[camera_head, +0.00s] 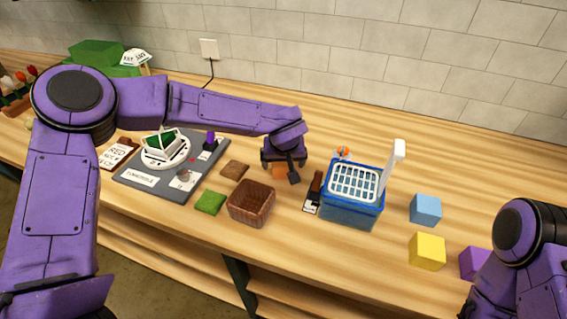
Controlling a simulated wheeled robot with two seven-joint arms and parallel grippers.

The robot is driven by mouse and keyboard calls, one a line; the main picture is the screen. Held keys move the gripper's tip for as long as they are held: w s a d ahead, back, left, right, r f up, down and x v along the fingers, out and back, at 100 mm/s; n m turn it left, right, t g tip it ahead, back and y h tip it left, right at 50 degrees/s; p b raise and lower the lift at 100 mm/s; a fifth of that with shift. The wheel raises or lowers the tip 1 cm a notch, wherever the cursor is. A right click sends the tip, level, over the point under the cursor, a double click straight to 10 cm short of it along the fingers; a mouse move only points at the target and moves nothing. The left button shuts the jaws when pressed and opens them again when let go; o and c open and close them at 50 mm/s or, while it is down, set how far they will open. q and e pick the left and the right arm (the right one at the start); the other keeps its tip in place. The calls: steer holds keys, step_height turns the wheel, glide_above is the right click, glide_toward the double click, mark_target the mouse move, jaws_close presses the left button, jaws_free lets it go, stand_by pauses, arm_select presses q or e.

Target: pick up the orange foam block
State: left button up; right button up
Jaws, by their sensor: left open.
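The orange foam block (279,170) sits on the wooden table right of the brown basket, and only a small orange patch of it shows. My left gripper (281,173) is over it, pointing down, with its dark fingers apart. The gripper hides most of the block, and I cannot tell whether the fingers touch it. My right arm comes in at the lower right, but its gripper is out of the picture.
A brown basket (251,203) stands left of the block. A blue crate (350,213) with a white grid stands to the right. Blue (425,210), yellow (427,251) and purple (473,263) blocks lie farther right. A grey mat (133,189) is at left.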

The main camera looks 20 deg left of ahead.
arm_select(q)
steer(key=shift+f, duration=0.25)
steer(key=shift+s+r, duration=0.15)
steer(key=shift+s, duration=0.05)
steer(key=shift+w, duration=0.1)
steer(key=c, duration=1)
steer(key=shift+r, duration=0.1)
